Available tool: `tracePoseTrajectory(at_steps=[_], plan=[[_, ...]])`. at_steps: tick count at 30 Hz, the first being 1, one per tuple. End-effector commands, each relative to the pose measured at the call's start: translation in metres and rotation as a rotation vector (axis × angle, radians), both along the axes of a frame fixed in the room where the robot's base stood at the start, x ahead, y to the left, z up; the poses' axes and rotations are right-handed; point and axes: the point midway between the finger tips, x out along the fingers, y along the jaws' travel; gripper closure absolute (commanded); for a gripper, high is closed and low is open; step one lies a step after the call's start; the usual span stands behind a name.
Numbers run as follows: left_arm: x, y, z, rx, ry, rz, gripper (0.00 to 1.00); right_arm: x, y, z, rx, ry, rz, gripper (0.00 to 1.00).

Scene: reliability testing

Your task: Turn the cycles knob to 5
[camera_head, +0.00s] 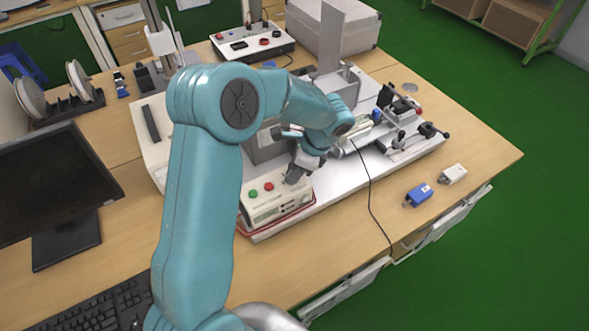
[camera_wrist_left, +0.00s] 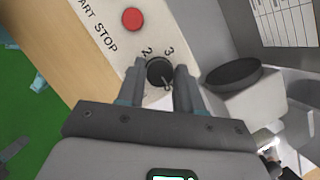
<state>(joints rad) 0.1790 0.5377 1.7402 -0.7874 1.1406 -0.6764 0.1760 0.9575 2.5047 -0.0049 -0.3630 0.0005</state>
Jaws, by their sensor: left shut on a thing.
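The cycles knob (camera_wrist_left: 159,72) is a small black dial on a cream control box, between the two fingers of my left gripper (camera_wrist_left: 158,88) in the left wrist view. The digits 2 and 3 show beside it; other digits are hidden or too small to read. My left gripper is shut on the knob. In the head view the left gripper (camera_head: 300,172) reaches down to the top of the control box (camera_head: 275,205), and its fingers hide the knob. My right gripper is not in view.
A red button (camera_wrist_left: 133,19) with START STOP lettering sits beside the knob. A green button (camera_head: 253,193) is also on the box. A black round part (camera_wrist_left: 234,76) stands close to the gripper. A cable (camera_head: 371,195) crosses the table. A blue block (camera_head: 418,195) lies at right.

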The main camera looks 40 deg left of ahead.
Motion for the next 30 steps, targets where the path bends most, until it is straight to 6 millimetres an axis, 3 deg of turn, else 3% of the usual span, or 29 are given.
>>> tracePoseTrajectory(at_steps=[23,24,25,26,30], plan=[[-0.0022,-0.0008,-0.0017,-0.003,0.006,-0.101,0.95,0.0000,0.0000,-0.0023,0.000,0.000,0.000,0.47],[-0.0022,-0.0008,-0.0017,-0.003,0.006,-0.101,0.58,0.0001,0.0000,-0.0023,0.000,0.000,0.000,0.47],[-0.0022,-0.0007,-0.0016,-0.003,0.006,-0.101,0.48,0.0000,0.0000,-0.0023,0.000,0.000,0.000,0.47],[-0.0021,-0.0007,-0.0015,-0.002,0.006,-0.100,0.41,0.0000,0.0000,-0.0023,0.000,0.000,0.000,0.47],[-0.0015,-0.0004,-0.0009,-0.001,0.004,-0.100,0.41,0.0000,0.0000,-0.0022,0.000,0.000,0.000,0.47]])
